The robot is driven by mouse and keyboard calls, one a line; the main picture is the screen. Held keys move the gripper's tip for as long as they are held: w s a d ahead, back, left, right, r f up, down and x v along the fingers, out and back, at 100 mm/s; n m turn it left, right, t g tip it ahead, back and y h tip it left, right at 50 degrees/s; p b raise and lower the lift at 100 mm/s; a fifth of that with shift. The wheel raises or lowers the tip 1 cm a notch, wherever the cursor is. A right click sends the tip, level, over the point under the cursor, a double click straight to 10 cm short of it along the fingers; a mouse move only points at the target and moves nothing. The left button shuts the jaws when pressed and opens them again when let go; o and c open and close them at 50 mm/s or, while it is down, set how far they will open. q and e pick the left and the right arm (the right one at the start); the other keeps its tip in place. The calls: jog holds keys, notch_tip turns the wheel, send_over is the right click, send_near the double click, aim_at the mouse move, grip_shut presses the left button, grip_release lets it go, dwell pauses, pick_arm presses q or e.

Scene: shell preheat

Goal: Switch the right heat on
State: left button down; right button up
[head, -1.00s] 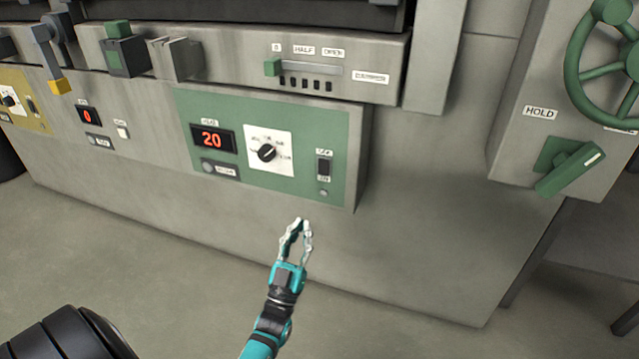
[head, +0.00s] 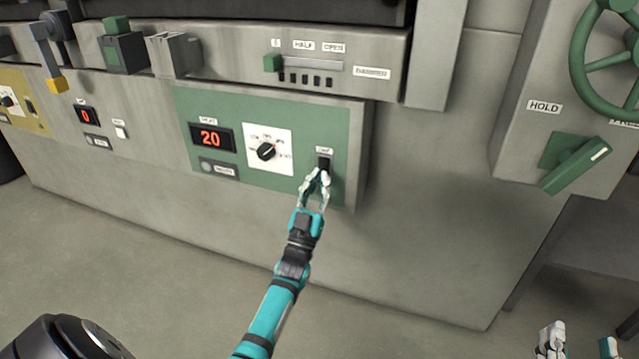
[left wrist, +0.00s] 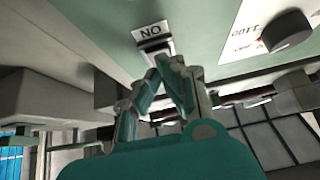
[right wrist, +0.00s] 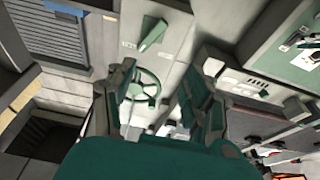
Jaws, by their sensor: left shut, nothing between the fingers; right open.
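The green heat panel (head: 185,100) is on the front of the grey machine. Its dark rocker switch (head: 324,164) sits at the panel's right side, with a small label above it and its lower part hidden by my fingers. My left gripper (head: 318,175) is shut and empty, with its fingertips at the lower part of the switch. My right gripper (head: 578,346) is open and empty at the lower right.
On the same panel are a red display reading 20 (head: 210,138) and a black knob (head: 266,151). Above is a green slider (head: 272,63). To the right are a green HOLD lever (head: 575,167) and a handwheel (head: 590,60).

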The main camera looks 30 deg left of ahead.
dwell(0.3)
pick_arm(q)
jog(key=b, duration=0.2)
jog(key=shift+w+a+f+t+y+b, duration=0.1)
jog(key=shift+w+f+t+y+b, duration=0.2)
jog(key=shift+w+b, duration=0.1)
jog(key=shift+r, duration=0.15)
pick_arm(e)
jog(key=s+r+t+y, duration=0.2)
jog(key=s+r+t, duration=0.3)
jog(key=r, duration=0.3)
jog(key=shift+t+y, duration=0.3)
jog(key=shift+t, duration=0.2)
pick_arm(q)
jog(key=shift+s, duration=0.1)
pick_arm(e)
jog(key=shift+s+d, duration=0.1)
